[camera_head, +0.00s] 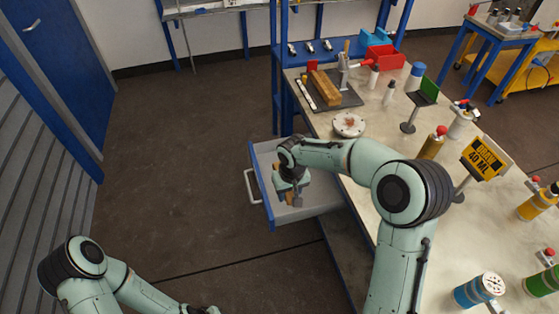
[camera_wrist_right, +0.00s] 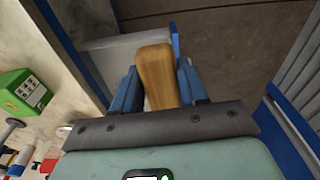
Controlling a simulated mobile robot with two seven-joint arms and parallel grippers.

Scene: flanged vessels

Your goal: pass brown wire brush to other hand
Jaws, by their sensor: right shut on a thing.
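The brown wire brush shows in the right wrist view as a brown wooden piece (camera_wrist_right: 156,72) between the two blue fingers of my right gripper (camera_wrist_right: 158,88). The gripper is shut on it. In the head view my right gripper (camera_head: 291,198) is over the open drawer, pointing down, and only a small brown part of the brush shows beside it. The brush's bristles cannot be made out. My left arm comes in at the bottom left of the head view, and its gripper fingers are outside the picture.
The grey drawer with a blue front (camera_head: 262,190) stands open from the workbench (camera_head: 335,118). On the bench are a round flange (camera_head: 349,125), a tray with a wooden block (camera_head: 325,87), a yellow sign (camera_head: 486,158) and several bottles. The floor left of the drawer is clear.

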